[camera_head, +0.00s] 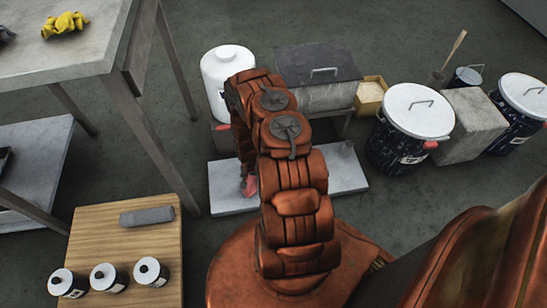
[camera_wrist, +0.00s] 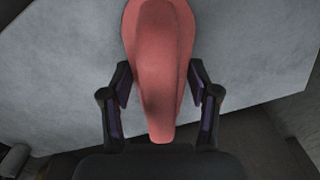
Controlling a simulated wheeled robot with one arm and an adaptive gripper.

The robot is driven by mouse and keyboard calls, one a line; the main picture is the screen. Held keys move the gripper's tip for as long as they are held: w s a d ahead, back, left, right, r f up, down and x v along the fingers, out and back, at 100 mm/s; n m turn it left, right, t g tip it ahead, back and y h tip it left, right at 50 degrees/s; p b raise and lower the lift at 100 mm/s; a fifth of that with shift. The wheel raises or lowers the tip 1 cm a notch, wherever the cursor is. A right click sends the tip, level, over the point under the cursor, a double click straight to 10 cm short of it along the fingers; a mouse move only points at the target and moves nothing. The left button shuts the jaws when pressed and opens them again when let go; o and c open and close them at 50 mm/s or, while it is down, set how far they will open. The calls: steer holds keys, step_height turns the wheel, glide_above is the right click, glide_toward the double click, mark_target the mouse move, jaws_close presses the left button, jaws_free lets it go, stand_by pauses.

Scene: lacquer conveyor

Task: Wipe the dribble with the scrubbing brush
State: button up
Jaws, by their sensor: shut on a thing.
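The scrubbing brush (camera_wrist: 160,35) shows in the wrist view as a smooth pinkish-red body with a narrow end toward me. My gripper (camera_wrist: 160,80) is shut on it, one dark finger on each side. In the head view a pink part of the brush (camera_head: 249,186) shows low over the pale slab (camera_head: 228,203), left of my arm. The slab also fills much of the wrist view (camera_wrist: 60,80). The brush's underside is hidden, so I cannot tell whether it touches the slab. I cannot make out the dribble in either view.
A white container (camera_head: 228,75), a lidded grey box (camera_head: 318,80) and a lidded dark bucket (camera_head: 410,130) stand behind the slab. A small grey object (camera_head: 347,148) is at the slab's right. A wooden stand (camera_head: 125,230) with several small pots is at left, below a table (camera_head: 85,60).

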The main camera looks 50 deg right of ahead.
steer(key=shift+w+a+f, duration=0.1)
steer(key=shift+w+a, duration=0.15)
steer(key=shift+a, duration=0.2)
steer(key=shift+w+a, duration=0.2)
steer(key=shift+w, duration=0.05)
steer(key=shift+w+a, duration=0.25)
steer(key=shift+a, duration=0.1)
steer(key=shift+w+r+p, duration=0.1)
steer(key=shift+r+p, duration=0.25)
steer(key=shift+p, duration=0.3)
steer(key=shift+s+d+r+p, duration=0.1)
steer(key=shift+d+r+p, duration=0.1)
steer(key=shift+r, duration=0.35)
steer(key=shift+s+d+r+p, duration=0.1)
steer(key=shift+r+p, duration=0.1)
steer(key=shift+r, duration=0.35)
steer(key=shift+w+a+r+p, duration=0.1)
steer(key=shift+a+r+p, duration=0.15)
steer(key=shift+p, duration=0.15)
step_height(320, 180, up, 5)
steer(key=p, duration=0.5)
steer(key=shift+f, duration=0.1)
